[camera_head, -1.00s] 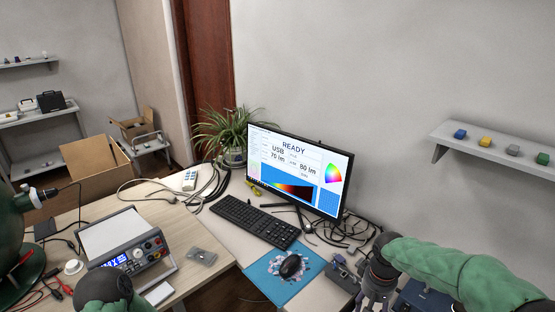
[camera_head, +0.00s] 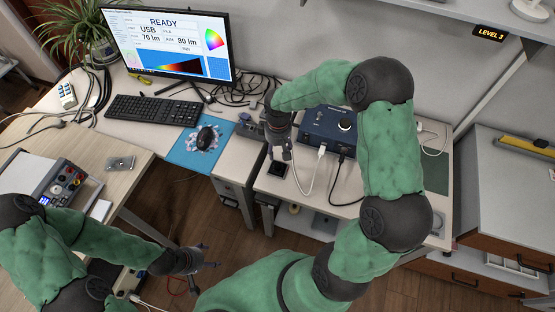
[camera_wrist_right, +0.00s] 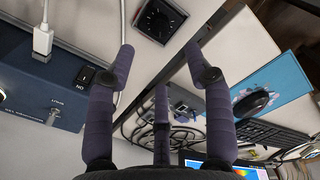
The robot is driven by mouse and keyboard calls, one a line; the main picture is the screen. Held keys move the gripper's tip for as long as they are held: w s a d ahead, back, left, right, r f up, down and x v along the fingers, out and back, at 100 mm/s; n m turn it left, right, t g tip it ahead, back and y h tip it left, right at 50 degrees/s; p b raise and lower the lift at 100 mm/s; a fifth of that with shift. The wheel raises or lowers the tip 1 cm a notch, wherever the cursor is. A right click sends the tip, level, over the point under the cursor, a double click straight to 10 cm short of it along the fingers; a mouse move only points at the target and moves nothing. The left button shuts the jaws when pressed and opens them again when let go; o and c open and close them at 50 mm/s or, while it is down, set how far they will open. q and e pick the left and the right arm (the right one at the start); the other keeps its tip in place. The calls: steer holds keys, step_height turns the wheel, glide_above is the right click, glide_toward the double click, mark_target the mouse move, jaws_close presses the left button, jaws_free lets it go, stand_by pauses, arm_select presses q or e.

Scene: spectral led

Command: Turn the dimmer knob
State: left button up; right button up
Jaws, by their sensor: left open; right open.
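A small black square box with a round dial knob (camera_head: 278,168) lies on the white table. It also shows as a black knob box (camera_wrist_right: 160,18) at the top of the right wrist view. My right gripper (camera_head: 283,152) points down just above and behind it. In the right wrist view the purple fingers (camera_wrist_right: 160,52) are spread and empty, with the knob box beyond their tips, apart from them. My left gripper (camera_head: 207,257) is open and empty, low in front of the desks, away from the knob box.
A blue control box (camera_head: 328,128) with its own knob and cables stands right beside my right gripper. A white cable (camera_head: 308,180) runs close to the knob box. A grey device (camera_head: 237,139) and mouse mat (camera_head: 187,158) lie to the left. The table's front edge is close.

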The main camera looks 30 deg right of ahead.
mark_target(278, 165)
step_height(278, 165, down, 10)
steer(key=shift+b, duration=1.2)
jaws_close()
